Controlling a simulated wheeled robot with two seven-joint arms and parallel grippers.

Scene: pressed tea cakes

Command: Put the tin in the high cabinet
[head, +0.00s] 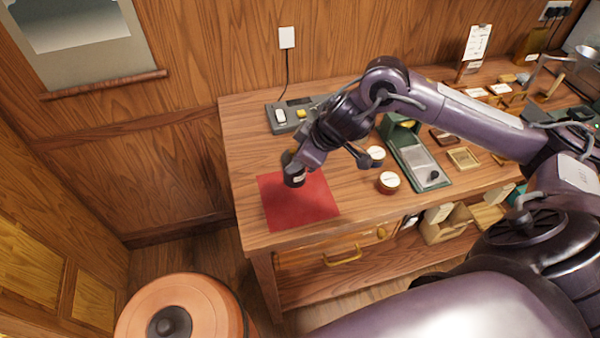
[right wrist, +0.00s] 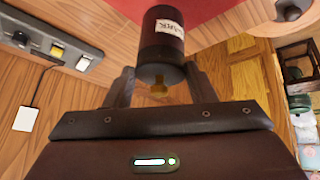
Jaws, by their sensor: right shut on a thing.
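My right gripper (head: 293,160) reaches down from the right over the worktable. It is shut on a dark cylindrical tin (head: 295,177). In the right wrist view the tin (right wrist: 162,45) sits between the two fingers of the gripper (right wrist: 160,78), with a pale label and a small brass knob at its near end. The tin is at the far part of a red mat (head: 300,208); I cannot tell whether it touches the mat. My left gripper is not in view. No high cabinet can be clearly made out.
Two round, pale-topped containers (head: 389,182) stand right of the mat, beside a green device with a grey plate (head: 420,165). A grey switch box (head: 285,119) is behind. A round orange-brown stool-like object (head: 185,300) stands on the floor at front left. Wood panels line the left.

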